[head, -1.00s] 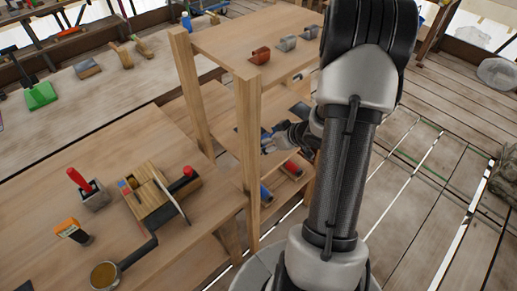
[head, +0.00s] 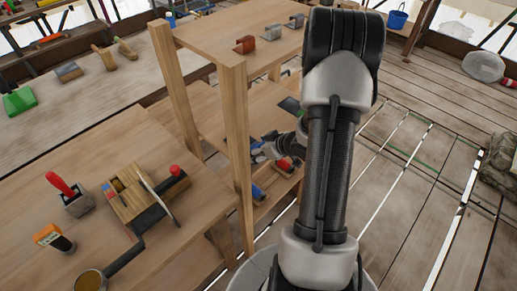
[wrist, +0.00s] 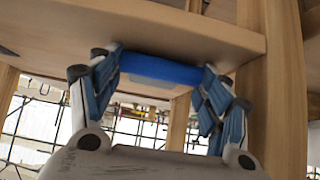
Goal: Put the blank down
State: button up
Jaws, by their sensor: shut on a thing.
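My gripper (wrist: 162,72) is shut on a blue piece (wrist: 160,69), which I take to be the blank. In the wrist view it spans the space between the two fingers, close to the edge of a wooden board (wrist: 190,32). I cannot tell whether it touches the board. In the head view my gripper (head: 262,151) is small, at the middle level of the wooden shelf rack (head: 236,150), behind its front post. The held piece is mostly hidden there.
The rack's top board (head: 215,40) carries a red-brown piece (head: 245,44) and grey ones. A blue cylinder (head: 258,193) lies low in the rack. A workbench (head: 60,165) with a wooden block tool (head: 140,195) stands at left. The plank floor (head: 410,200) at right is mostly clear.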

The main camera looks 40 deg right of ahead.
jog(key=shift+s+f, duration=0.25)
jog(key=shift+f, duration=0.25)
jog(key=o, duration=0.8)
jog(key=shift+a, duration=0.1)
jog(key=o, duration=0.3)
jog(key=shift+w+f, duration=0.15)
jog(key=shift+f, duration=0.05)
jog(key=shift+o, duration=1)
jog(key=shift+r, duration=0.5)
jog(key=p+v, duration=0.5)
jog(key=v, duration=0.7)
jog(key=shift+r+p, duration=0.35)
